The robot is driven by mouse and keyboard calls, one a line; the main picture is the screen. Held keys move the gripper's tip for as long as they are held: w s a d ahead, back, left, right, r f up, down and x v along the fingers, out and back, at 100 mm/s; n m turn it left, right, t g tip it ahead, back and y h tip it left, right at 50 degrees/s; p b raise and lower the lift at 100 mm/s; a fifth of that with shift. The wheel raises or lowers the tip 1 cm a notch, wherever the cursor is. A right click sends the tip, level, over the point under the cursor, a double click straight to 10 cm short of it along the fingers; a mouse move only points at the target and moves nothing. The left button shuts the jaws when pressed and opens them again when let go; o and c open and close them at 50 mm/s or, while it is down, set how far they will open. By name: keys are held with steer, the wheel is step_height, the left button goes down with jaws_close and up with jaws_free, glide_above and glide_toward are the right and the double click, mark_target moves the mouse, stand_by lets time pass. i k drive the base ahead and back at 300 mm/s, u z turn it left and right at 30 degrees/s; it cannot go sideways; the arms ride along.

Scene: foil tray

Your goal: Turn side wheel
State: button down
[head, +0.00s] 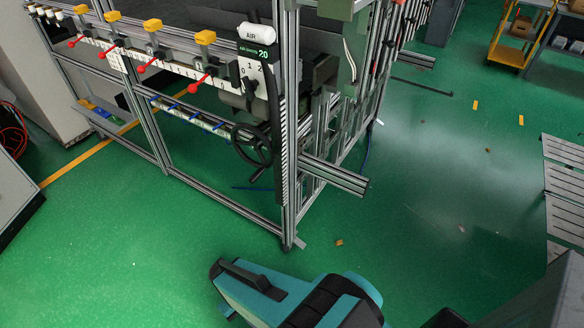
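The side wheel (251,146) is a black spoked handwheel with a small handle at its lower edge. It is mounted upright low on the right end of an aluminium-framed machine, just left of the corner post. Teal and black parts of my own arm show at the bottom of the head view, well below the wheel and apart from it. I make out no gripper fingers in this view.
The corner post (287,150) stands close to the right of the wheel, and a profile beam (335,176) juts out to the right. Red-knobbed levers (200,83) line the machine's front. The green floor (130,245) in front is mostly clear. A slatted pallet (566,190) is at right.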

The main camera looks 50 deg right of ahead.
mark_target(260, 137)
steer(key=z, duration=0.4)
steer(key=k, duration=1.45)
steer(key=u, duration=0.85)
steer(key=i, duration=1.4)
steer(key=z, duration=0.5)
